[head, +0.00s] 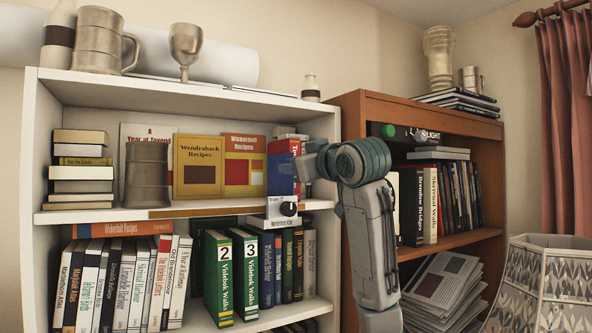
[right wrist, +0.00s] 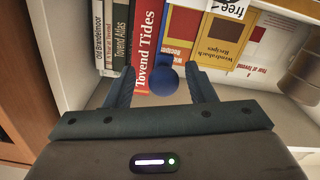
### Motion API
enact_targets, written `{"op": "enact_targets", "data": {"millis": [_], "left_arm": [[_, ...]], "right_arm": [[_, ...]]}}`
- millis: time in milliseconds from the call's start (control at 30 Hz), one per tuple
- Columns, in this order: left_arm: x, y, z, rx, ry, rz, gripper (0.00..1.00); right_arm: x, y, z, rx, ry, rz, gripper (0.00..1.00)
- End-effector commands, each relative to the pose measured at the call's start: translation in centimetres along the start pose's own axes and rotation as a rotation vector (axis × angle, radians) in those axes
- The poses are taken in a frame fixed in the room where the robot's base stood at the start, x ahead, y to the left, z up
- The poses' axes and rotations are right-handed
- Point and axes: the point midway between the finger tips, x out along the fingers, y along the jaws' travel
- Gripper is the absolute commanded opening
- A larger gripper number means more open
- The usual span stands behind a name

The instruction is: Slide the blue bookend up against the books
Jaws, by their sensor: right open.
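The blue bookend (right wrist: 166,80), of which I see a rounded blue part, is in the right wrist view. It lies between the two open fingers of my right gripper (right wrist: 162,88), with small gaps on both sides. The upright books, with the red Tovend Tides (right wrist: 150,42) at the end of the row, are just beyond it. I cannot tell whether the bookend touches them. In the head view my right gripper (head: 312,166) is at the right end of the white bookcase's middle shelf (head: 215,207), and I cannot make out the bookend there. My left gripper is not in view.
Face-out recipe books (head: 198,166) and a metal tankard (head: 147,175) stand left on the same shelf. A sign (head: 283,209) hangs at the shelf's front edge below my gripper. The white side panel and a brown bookcase (head: 375,107) are close on the right.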

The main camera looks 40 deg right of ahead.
Motion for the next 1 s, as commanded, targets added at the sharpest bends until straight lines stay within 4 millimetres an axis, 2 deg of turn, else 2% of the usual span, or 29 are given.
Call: {"op": "enact_targets", "data": {"millis": [33, 100, 300, 400, 600, 1000], "left_arm": [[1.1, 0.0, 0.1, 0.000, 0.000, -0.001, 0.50], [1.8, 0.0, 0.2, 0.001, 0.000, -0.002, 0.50], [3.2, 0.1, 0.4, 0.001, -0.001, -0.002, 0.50], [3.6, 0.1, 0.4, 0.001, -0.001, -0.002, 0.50], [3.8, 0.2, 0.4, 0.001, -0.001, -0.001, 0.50], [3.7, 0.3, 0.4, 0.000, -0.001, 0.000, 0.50]], "right_arm": [[-1.1, -0.1, 0.4, -0.001, 0.006, 0.002, 0.50], [-2.6, 0.0, 0.4, 0.000, 0.006, 0.003, 0.50], [-6.4, 0.1, 0.5, 0.001, 0.005, 0.004, 0.50], [-7.7, 0.2, 0.3, 0.002, 0.004, 0.003, 0.50], [-8.7, 0.3, 0.2, 0.002, 0.001, 0.002, 0.50], [-8.7, 0.3, 0.2, 0.002, 0.000, 0.002, 0.50]]}}
